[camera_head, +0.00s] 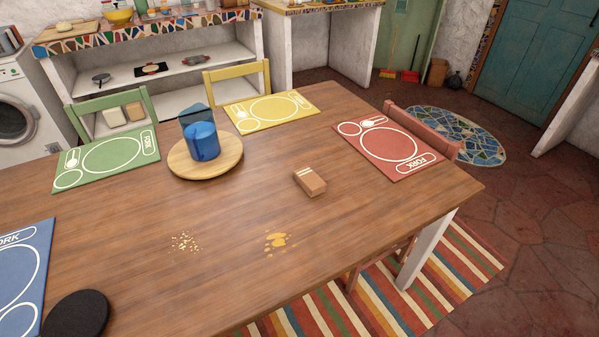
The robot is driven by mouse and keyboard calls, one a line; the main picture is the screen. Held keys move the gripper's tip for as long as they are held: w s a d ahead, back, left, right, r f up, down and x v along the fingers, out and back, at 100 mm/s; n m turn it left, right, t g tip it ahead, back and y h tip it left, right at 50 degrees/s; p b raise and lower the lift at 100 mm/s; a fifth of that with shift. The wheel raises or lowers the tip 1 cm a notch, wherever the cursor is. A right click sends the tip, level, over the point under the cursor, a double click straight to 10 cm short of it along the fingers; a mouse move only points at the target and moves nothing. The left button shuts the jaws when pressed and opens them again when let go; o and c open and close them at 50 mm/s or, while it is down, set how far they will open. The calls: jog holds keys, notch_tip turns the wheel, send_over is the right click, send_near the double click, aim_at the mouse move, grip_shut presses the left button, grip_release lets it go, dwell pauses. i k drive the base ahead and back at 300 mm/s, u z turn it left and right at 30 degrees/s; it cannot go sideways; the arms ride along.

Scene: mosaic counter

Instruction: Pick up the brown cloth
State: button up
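The brown cloth (310,181) appears as a small, thick folded block with pale stripes on its top. It lies on the wooden table (215,210), right of centre, with bare wood around it. My gripper is not in view, so its state and its distance from the cloth cannot be seen.
Yellowish spills (277,241) and crumbs (185,241) lie in front of the cloth. A round wooden board (182,168) holds blue containers (202,142). Red (400,160), yellow (245,121), green (88,174) and blue (25,250) placemats lie near the edges. Chairs stand around the table.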

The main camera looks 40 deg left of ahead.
aim_at(312, 183)
jog(key=u, duration=0.5)
jog(key=i, duration=0.55)
jog(key=u, duration=0.9)
jog(key=i, duration=0.3)
jog(key=u, duration=0.35)
